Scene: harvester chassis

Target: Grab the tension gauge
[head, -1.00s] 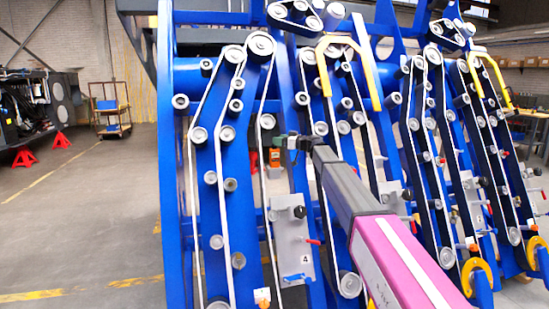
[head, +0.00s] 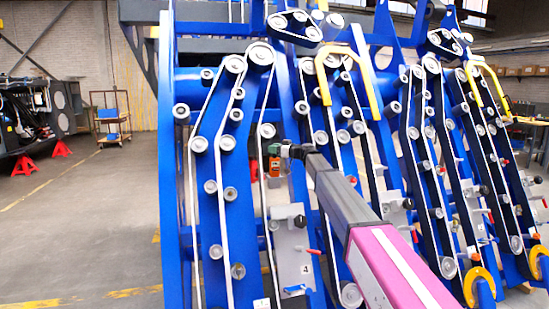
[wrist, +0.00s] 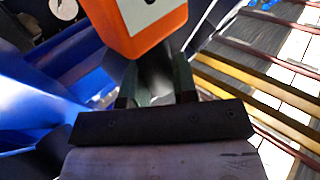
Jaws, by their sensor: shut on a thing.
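The tension gauge is a small orange device (head: 274,166) in front of the belts on the left blue frame. In the wrist view, its orange body with a white face (wrist: 140,22) fills the top centre, and its upper part is cut off. My gripper (head: 276,150) is shut on the gauge, which hangs just below the jaws in the head view. In the wrist view the dark green fingers (wrist: 155,82) meet the gauge's lower end. The exact contact is partly in shadow.
Blue frames (head: 172,190) with several pulleys and pale belts stand behind the gripper. A grey plate (head: 291,250) with a red-handled lever is below it. Yellow curved bars (head: 368,75) stand out to the right. Open floor (head: 80,240) lies at left, with a cart (head: 110,115) farther back.

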